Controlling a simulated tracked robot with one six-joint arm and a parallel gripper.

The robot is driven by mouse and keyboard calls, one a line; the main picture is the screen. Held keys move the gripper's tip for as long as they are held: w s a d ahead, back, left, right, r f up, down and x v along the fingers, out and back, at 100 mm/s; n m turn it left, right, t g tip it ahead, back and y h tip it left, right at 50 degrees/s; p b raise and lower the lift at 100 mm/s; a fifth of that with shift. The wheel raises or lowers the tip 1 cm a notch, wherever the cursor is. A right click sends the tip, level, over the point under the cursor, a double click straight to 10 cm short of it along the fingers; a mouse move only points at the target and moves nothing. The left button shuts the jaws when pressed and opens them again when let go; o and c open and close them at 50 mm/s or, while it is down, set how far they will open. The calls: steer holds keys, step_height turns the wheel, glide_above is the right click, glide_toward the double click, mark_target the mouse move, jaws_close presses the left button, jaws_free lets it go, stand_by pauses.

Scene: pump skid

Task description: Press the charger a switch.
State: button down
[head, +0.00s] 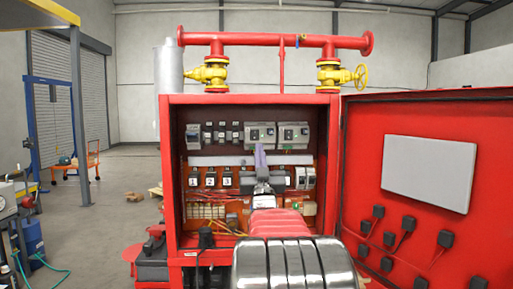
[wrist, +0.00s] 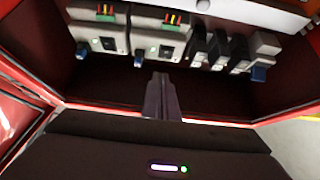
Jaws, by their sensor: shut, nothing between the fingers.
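Two wide grey units with colored terminals, which look like the chargers, sit side by side on the upper right rail: one (head: 262,134) and another (head: 293,134). The wrist view looks upside down and shows them at upper left, one (wrist: 100,36) and the other (wrist: 160,42), each with a small dark square on its face. I cannot read which is charger A. My gripper (head: 260,150) is shut and empty, its purple fingers (wrist: 160,78) pointing at the cabinet interior. In the wrist view the tips lie just below the units; a gap to them seems visible.
The red cabinet (head: 172,170) stands open, its door (head: 400,120) swung right with several black plugs. Small breakers (head: 222,132) sit left of the wide units. A white duct (head: 215,160) and a lower row of modules (head: 211,178) lie beneath.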

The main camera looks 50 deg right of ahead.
mark_target(257, 136)
steer(key=shift+w+d+r, duration=0.2)
steer(key=shift+w+d, duration=0.5)
steer(key=shift+d, duration=0.1)
steer(key=shift+w+d+r, duration=0.2)
steer(key=shift+w+d, duration=0.55)
steer(key=shift+d, duration=0.05)
steer(key=shift+w+d+r, duration=0.2)
steer(key=shift+w+d, duration=0.5)
steer(key=shift+d, duration=0.1)
